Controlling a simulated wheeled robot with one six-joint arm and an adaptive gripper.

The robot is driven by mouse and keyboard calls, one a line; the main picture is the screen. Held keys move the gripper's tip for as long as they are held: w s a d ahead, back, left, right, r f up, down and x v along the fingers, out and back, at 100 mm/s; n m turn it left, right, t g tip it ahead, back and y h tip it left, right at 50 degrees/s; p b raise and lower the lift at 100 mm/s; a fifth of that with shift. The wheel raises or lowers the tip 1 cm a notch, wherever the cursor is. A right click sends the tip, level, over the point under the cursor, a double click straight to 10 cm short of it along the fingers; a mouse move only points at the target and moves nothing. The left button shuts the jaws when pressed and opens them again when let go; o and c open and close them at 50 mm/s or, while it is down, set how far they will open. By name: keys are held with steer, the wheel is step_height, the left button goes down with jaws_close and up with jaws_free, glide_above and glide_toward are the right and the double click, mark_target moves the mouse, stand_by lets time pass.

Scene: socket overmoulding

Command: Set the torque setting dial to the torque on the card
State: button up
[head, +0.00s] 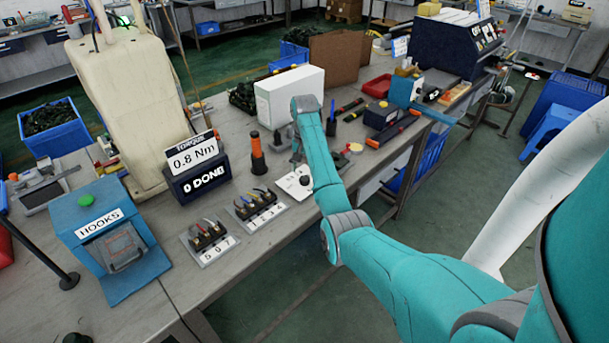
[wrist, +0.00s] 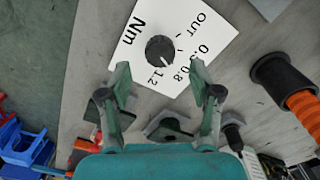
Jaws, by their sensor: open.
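The torque card (head: 193,158) stands on a dark box at the bench's back left and reads 0.8 Nm. The torque dial is a round black knob (wrist: 160,49) on a white plate (wrist: 132,52) marked OUT, 0.5, 0.8, 1.2 and Nm. A small pale mark on the knob faces the 0.8 and 1.2 side; I cannot tell exactly which it meets. In the head view the plate (head: 291,185) lies flat on the bench. My gripper (wrist: 161,82) is open and empty. In the wrist view the knob shows just beyond its fingertips, not gripped.
An orange-handled tool in a black holder (head: 257,155) stands left of the plate. Two small racks (head: 262,212) (head: 212,248) with numbered cards sit nearer the front edge. A white box (head: 290,95) stands behind. The blue HOOKS box (head: 98,225) is at far left.

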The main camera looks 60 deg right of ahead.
steer(key=shift+r, duration=1.25)
